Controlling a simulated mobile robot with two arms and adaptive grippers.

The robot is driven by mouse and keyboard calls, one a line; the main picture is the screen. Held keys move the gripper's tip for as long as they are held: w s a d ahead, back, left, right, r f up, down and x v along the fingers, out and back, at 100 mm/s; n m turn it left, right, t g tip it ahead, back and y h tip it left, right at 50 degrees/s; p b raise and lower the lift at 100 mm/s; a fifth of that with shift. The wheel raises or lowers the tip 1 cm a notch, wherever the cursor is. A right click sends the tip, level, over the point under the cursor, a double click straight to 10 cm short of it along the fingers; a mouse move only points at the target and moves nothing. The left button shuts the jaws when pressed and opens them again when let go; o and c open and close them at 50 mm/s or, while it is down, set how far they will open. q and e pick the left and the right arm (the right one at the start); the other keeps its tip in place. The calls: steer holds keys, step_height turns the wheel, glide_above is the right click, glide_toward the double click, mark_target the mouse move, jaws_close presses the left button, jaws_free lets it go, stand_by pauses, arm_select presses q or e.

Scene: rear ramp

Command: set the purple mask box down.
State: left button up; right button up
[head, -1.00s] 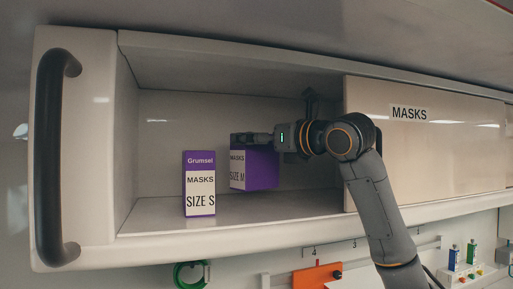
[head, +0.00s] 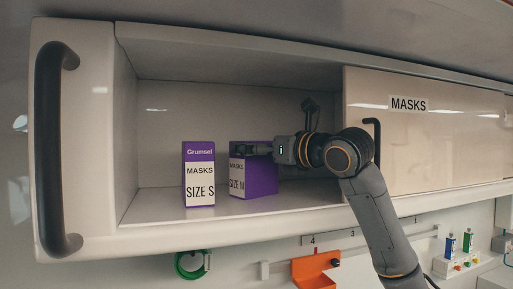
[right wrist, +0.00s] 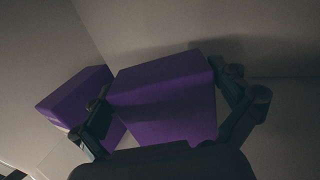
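The purple mask box marked SIZE M (head: 262,178) stands upright in the open cabinet, its base appearing to rest on the shelf. My right gripper (head: 250,149) reaches in from the right at the upper part of this box. In the right wrist view the box (right wrist: 165,100) sits between the two fingers of my right gripper (right wrist: 165,85), which look closed against its sides. A second purple box, SIZE S (head: 199,175), stands just left of it with a narrow gap; it also shows in the wrist view (right wrist: 72,95). My left gripper is not in view.
The cabinet shelf (head: 155,208) has a raised front edge. A sliding door labelled MASKS (head: 440,140) covers the right side. A black handle (head: 50,150) is at the left. Shelf room is free right of the box. An orange holder (head: 313,268) hangs below.

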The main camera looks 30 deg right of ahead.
steer(key=s+d+b, duration=0.1)
steer(key=s+b, duration=0.2)
steer(key=s, duration=0.4)
steer(key=shift+s+d+r, duration=0.15)
steer(key=shift+s, duration=0.15)
steer(key=shift+w, duration=0.1)
stand_by(0.4)
